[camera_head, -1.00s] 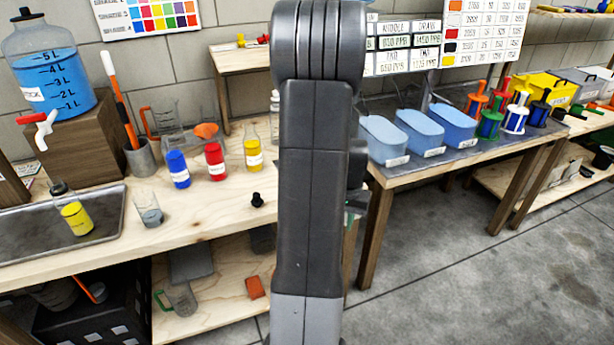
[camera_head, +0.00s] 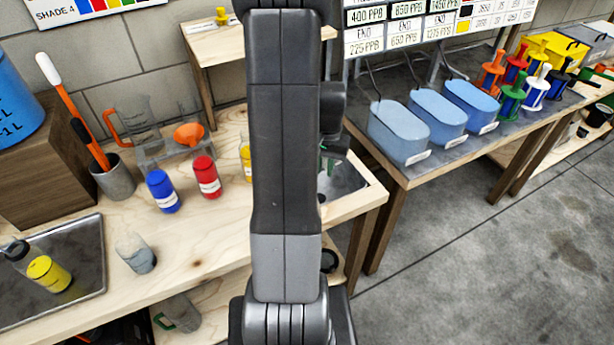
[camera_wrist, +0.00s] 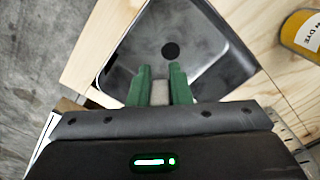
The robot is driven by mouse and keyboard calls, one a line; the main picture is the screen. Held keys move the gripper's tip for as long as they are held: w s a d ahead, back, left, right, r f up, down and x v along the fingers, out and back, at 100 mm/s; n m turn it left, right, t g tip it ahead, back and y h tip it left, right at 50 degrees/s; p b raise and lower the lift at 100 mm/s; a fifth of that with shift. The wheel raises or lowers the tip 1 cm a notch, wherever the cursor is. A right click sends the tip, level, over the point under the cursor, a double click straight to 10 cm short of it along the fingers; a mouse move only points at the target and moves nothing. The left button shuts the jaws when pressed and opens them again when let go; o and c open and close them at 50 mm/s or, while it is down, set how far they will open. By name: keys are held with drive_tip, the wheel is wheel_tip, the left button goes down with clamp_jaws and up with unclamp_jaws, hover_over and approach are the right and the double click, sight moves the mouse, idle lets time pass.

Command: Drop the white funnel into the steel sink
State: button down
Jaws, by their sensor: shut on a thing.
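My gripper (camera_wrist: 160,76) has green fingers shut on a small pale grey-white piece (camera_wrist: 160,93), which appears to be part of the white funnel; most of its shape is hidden. The steel sink (camera_wrist: 215,75) is a square basin with a dark round drain, below and beyond the fingers in the wrist view. The fingers overlap the basin in this view; their height above it is unclear. In the head view the sink (camera_head: 347,178) shows at the bench's right end, partly behind my arm, and a bit of my green gripper (camera_head: 331,160) shows above it.
A yellow dye bottle (camera_wrist: 301,32) stands on the wood beside the sink. Blue (camera_head: 163,192) and red (camera_head: 206,178) bottles, an orange funnel (camera_head: 189,133) on a rack and a beaker (camera_head: 136,254) are farther left. Blue tubs (camera_head: 398,132) stand on the right bench.

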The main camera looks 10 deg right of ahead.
drive_tip(key=shift+w+a+f, duration=0.15)
drive_tip(key=shift+w, duration=0.2)
wheel_tip(320, 180, down, 6)
drive_tip(key=b, duration=0.4)
drive_tip(key=shift+s, duration=0.1)
drive_tip(key=shift+r, duration=0.2)
drive_tip(key=c, duration=1.3)
unclamp_jaws()
drive_tip(key=shift+o, duration=0.2)
drive_tip(key=shift+r, duration=0.1)
wheel_tip(320, 180, up, 14)
drive_tip(key=shift+f, duration=0.2)
